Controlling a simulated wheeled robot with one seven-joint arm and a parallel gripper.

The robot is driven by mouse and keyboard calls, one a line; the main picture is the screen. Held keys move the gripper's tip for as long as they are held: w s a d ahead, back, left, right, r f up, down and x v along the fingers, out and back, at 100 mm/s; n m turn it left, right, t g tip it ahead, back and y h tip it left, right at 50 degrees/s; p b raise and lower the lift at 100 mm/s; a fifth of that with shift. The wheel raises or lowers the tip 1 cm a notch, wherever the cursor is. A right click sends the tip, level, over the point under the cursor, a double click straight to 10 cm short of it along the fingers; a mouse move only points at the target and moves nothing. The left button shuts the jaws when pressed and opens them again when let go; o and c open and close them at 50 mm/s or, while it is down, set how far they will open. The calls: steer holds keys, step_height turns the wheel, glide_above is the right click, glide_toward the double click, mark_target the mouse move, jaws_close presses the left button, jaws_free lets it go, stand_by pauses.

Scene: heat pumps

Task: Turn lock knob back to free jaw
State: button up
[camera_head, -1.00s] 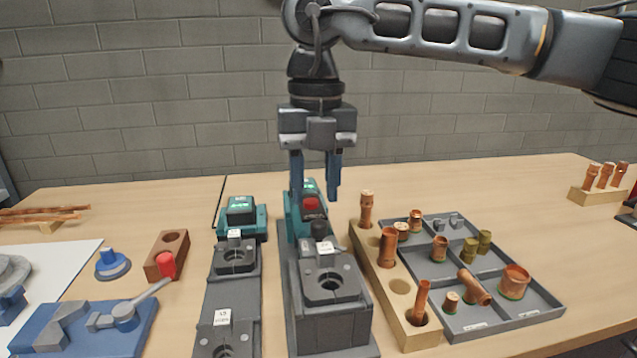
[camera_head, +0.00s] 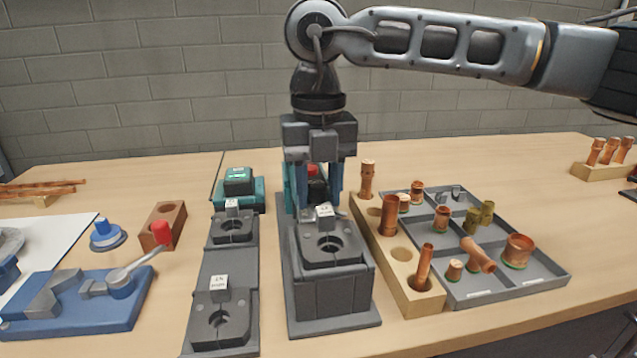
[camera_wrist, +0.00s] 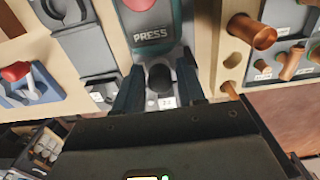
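The lock knob is a small black round knob at the rear of the jaw block. In the wrist view the knob (camera_wrist: 160,78) sits between my two fingers, with a visible gap on each side. In the head view the knob (camera_head: 317,190) shows partly between the fingers. My gripper (camera_head: 319,203) points down over the rear of the block, open; it also shows in the wrist view (camera_wrist: 160,92). The grey jaw (camera_head: 331,247) with its round hole lies just in front. The teal press unit (camera_wrist: 150,38), marked PRESS, stands behind, with a red button (camera_head: 316,170).
A wooden rack (camera_head: 411,296) and a grey compartment tray (camera_head: 497,294) with copper fittings stand close on the right. A second jaw station (camera_head: 222,270) is on the left. Farther left is a blue clamp with a red-tipped lever (camera_head: 142,264).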

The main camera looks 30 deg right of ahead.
steer(key=shift+f, duration=0.2)
steer(key=shift+c, duration=0.3)
steer(key=shift+s+f, duration=0.1)
steer(key=c, duration=0.5)
steer(key=shift+n+b, duration=0.7)
steer(key=shift+n, duration=0.7)
steer(key=shift+f, duration=0.1)
steer(key=shift+n+b, duration=0.5)
steer(key=shift+n, duration=0.9)
steer(key=shift+o, duration=0.3)
steer(key=shift+n+b, duration=0.5)
steer(key=shift+n, duration=0.9)
